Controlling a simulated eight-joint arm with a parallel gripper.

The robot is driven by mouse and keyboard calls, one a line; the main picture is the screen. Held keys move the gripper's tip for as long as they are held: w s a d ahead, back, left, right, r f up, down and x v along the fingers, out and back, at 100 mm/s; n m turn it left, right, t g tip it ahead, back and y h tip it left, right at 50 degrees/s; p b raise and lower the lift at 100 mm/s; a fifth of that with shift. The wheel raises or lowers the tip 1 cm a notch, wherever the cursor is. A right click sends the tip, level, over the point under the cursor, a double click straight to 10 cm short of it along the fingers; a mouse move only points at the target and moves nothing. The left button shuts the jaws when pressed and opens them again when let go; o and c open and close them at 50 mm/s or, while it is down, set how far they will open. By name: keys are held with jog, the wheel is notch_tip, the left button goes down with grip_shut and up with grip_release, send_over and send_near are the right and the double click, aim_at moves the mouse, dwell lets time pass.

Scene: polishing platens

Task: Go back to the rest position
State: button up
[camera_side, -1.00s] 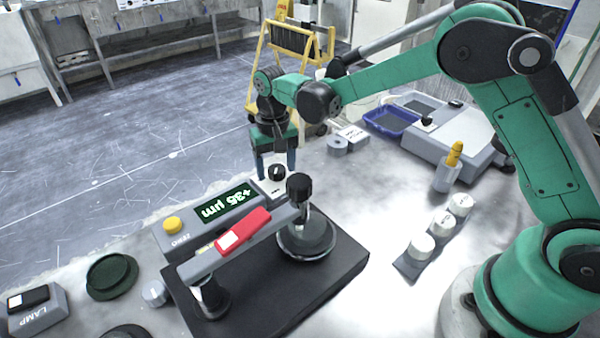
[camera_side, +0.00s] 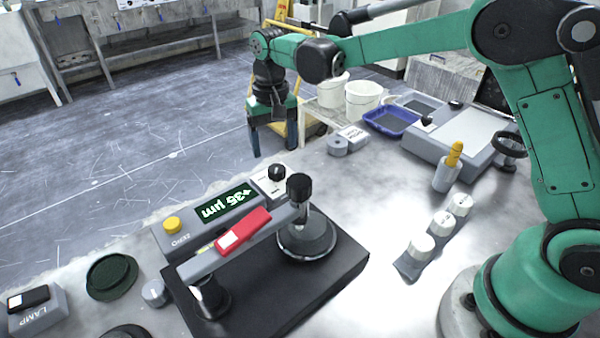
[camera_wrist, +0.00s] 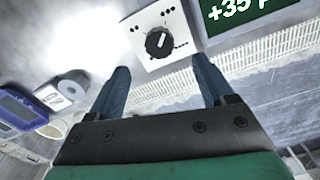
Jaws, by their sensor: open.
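My gripper (camera_side: 272,140) hangs in the air in the side view, beyond the far edge of the bench. Its two dark blue fingers point down and stand apart with nothing between them. In the wrist view my gripper (camera_wrist: 160,88) is also open and empty. A white box with a black knob (camera_side: 272,178) sits on the bench below and in front of it. In the wrist view the knob (camera_wrist: 159,42) shows beyond the fingertips, and nothing touches it.
A green-lit gauge display (camera_side: 228,205) reads +35 µm. A bridge with a red grip (camera_side: 243,231) stands on a black base (camera_side: 330,265). White-topped weights (camera_side: 442,224), a yellow-handled tool (camera_side: 454,155) and a blue tray (camera_side: 391,122) lie right. Air around the gripper is clear.

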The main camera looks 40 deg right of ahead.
jog(key=s+d+r+n+t, duration=0.1)
jog(key=s+d+r+t, duration=0.2)
jog(key=s+r, duration=0.4)
jog(key=s+d+f+n+t, duration=0.1)
jog(key=s+t, duration=0.3)
jog(key=s, duration=0.4)
jog(key=shift+s+d+f+n, duration=0.35)
jog(key=shift+d+n, duration=0.15)
jog(key=shift+d, duration=0.2)
jog(key=shift+r, duration=0.1)
